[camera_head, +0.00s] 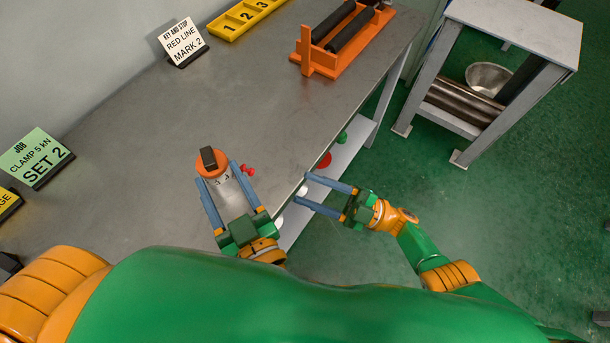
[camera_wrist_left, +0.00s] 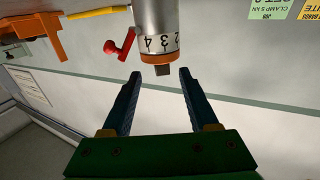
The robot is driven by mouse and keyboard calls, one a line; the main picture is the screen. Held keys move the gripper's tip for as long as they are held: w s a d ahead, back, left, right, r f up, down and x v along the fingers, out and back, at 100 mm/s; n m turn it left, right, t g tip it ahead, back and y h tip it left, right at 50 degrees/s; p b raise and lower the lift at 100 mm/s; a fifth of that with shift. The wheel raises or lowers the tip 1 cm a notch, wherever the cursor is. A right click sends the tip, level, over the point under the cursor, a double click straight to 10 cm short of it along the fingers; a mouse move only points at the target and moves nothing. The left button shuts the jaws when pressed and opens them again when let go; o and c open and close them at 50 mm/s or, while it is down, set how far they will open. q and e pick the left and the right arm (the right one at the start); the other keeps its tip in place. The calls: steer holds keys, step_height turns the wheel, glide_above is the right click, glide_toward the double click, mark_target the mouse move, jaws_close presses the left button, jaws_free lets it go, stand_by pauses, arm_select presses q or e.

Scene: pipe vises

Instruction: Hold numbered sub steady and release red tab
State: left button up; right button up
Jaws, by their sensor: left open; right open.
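In the left wrist view the collar (camera_wrist_left: 160,43) shows marks 2, 3 and 4. The red tab (camera_head: 248,170) sticks out beside it, and also shows in the left wrist view (camera_wrist_left: 120,47). My left gripper (camera_head: 217,173) is open, its fingers pointing at the sub; in its wrist view the fingertips (camera_wrist_left: 160,74) lie either side of the collar's end, not visibly touching. My right gripper (camera_head: 302,189) is open and empty by the bench's front edge.
An orange rack (camera_head: 322,62) with dark bars and a yellow numbered tray (camera_head: 240,20) stand further along the bench (camera_head: 130,110). Signs line the wall side, including a green one (camera_head: 35,158). A side table (camera_head: 520,28) stands apart at right. Bench around the sub is largely clear.

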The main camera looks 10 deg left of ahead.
mark_target(205, 149)
arm_select(q)
steer(key=x, duration=0.7)
steer(key=shift+s, duration=0.1)
jaws_close()
stand_by(1.1)
